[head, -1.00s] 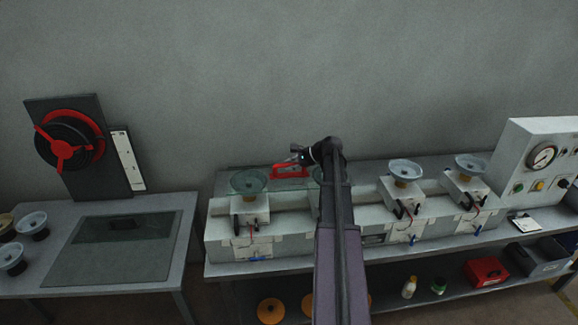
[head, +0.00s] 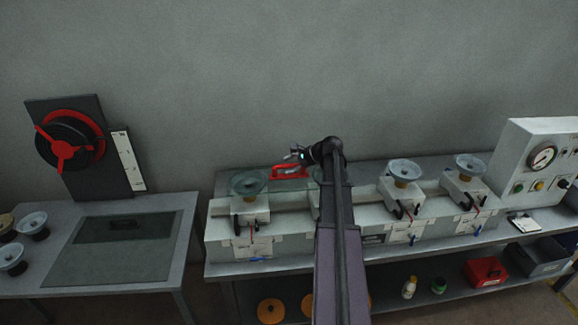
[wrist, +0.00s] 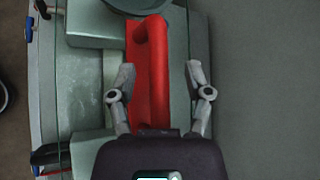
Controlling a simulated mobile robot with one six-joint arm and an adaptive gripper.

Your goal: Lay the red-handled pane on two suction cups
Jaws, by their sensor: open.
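The glass pane (head: 277,185) is see-through and carries a red handle (head: 289,172). It lies over the left suction cup (head: 249,183); its right part and the cup there are mostly hidden behind my arm. My gripper (head: 296,154) is just above the handle. In the wrist view, my open gripper (wrist: 160,76) has one finger on each side of the red handle (wrist: 152,70), with gaps showing. A suction cup (wrist: 135,5) shows at the top edge of that view.
Two more suction cups (head: 403,170) (head: 470,165) stand free on the rail to the right. A gauge panel (head: 540,165) is at the far right. A left table (head: 170,215) holds a dark glass sheet (head: 120,250) and loose cups (head: 33,225). A grey wall is behind.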

